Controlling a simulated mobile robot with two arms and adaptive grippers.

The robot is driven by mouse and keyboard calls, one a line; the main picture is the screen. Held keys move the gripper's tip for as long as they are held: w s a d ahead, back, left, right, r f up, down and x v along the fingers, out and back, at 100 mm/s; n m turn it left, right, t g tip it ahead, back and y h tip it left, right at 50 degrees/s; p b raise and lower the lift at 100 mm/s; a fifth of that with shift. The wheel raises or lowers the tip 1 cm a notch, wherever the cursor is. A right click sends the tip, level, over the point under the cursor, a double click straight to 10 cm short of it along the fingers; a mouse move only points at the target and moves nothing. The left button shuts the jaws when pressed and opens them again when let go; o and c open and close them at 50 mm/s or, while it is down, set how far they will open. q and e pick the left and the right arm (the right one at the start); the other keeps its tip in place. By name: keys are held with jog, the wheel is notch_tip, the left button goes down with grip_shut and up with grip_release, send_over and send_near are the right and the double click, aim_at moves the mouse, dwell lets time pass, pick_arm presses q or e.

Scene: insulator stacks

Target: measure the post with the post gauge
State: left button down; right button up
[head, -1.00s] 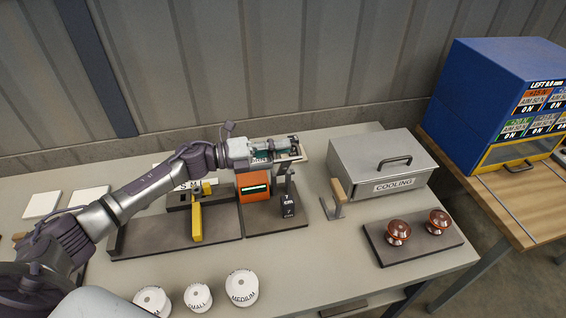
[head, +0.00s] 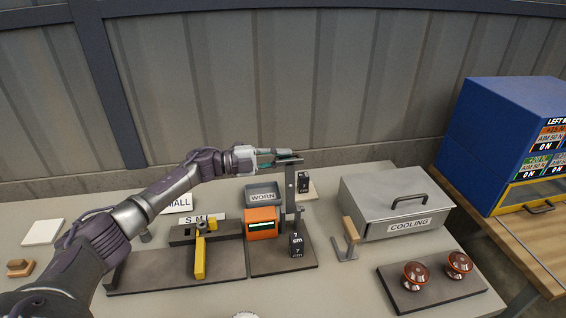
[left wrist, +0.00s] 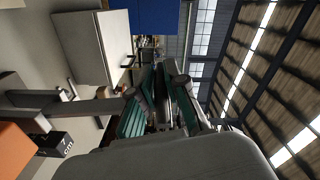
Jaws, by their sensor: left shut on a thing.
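The post gauge (head: 289,192) is a grey upright with a flat crossbar at its top, on a dark base (head: 284,263) with an orange display box (head: 261,224) and a black block (head: 296,245) marked 7 cm. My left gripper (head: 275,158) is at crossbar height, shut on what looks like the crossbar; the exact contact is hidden. In the left wrist view the teal fingers (left wrist: 160,110) are close together, with the orange box (left wrist: 14,150) and black block (left wrist: 55,144) to the left. I cannot tell a separate post apart. My right gripper is not in view.
A WORN tray (head: 263,188) and another black block (head: 303,182) stand behind the gauge. A yellow-handled fixture (head: 199,258) is left. A metal COOLING box (head: 392,188), a wooden-handled tool (head: 349,232) and a rack with two brown insulators (head: 415,274) are right.

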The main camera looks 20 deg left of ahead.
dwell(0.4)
pick_arm(q)
jog(key=c, duration=1.2)
grip_release()
jog(key=v, duration=1.2)
